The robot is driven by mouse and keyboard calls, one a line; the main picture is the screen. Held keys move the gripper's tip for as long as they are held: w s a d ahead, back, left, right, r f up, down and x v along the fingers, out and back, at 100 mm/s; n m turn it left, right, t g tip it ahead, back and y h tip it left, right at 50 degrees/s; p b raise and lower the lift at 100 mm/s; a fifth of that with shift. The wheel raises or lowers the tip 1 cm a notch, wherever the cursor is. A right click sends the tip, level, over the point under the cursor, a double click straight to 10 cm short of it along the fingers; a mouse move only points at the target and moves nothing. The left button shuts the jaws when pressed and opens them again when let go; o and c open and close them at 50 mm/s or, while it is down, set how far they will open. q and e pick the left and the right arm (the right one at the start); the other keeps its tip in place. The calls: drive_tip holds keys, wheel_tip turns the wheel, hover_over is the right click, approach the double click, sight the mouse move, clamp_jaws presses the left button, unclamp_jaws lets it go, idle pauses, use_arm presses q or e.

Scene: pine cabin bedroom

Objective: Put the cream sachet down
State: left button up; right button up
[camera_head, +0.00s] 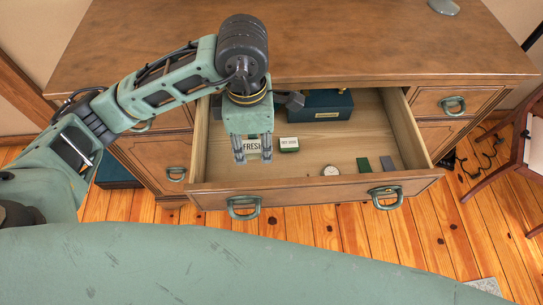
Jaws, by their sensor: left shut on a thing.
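The cream sachet (252,146), with the word FRESH on it, is between the fingers of my left gripper (253,157). The gripper points down and is shut on the sachet. It is over the left part of the open desk drawer (310,187). I cannot tell whether the sachet touches the drawer floor. My right gripper is out of view.
In the drawer, a small green-and-white box (289,145) is just right of the gripper, with a dark teal box (328,105) behind. A round white dial (330,170), green block (364,165) and grey block (387,164) lie near the front. The drawer's middle is clear.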

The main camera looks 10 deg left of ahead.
sight(253, 147)
use_arm(q)
wheel_tip(253, 147, down, 15)
drive_tip(key=shift+r+p, duration=0.2)
drive_tip(key=shift+p, duration=0.4)
drive_tip(key=shift+f, duration=0.3)
drive_tip(key=shift+f, duration=0.2)
drive_tip(key=o, duration=0.9)
drive_tip(key=shift+o, duration=0.2)
drive_tip(key=shift+r, duration=0.1)
wheel_tip(253, 147, up, 12)
drive_tip(key=shift+r+b, duration=0.15)
drive_tip(key=shift+b, duration=0.55)
